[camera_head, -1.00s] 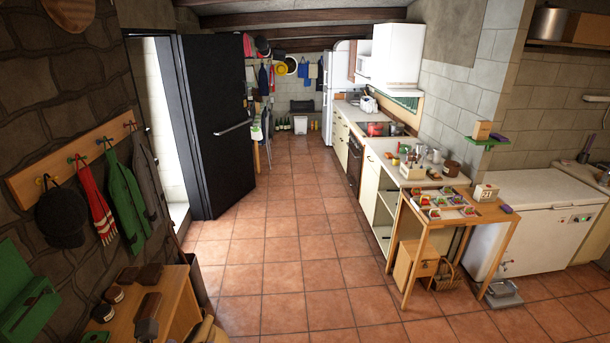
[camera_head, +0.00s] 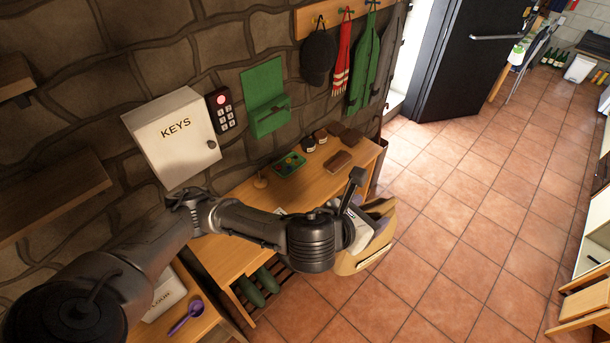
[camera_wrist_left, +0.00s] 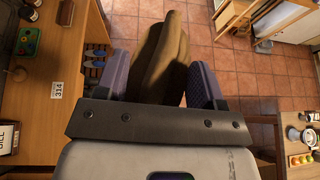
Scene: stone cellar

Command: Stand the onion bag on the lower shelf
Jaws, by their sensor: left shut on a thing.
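The onion bag, a tan-brown sack (camera_head: 350,265), hangs in my left gripper (camera_head: 362,238) at the front right end of the wooden bench. My wrist hides part of it in the head view. In the left wrist view the brown bag (camera_wrist_left: 160,52) sits between the two purple finger pads of the gripper (camera_wrist_left: 162,82), which is shut on it. On the stone wall at the left are two wooden shelves, an upper one (camera_head: 14,78) and a lower one (camera_head: 50,190). The visible part of the lower shelf is bare. My right gripper is not in view.
A white key cabinet (camera_head: 172,138), a keypad (camera_head: 221,110) and a green wall box (camera_head: 265,97) are between the shelves and the coat hooks. The bench (camera_head: 235,185) holds small items, with boots (camera_head: 265,278) beneath. The tiled floor (camera_head: 450,220) at right is open.

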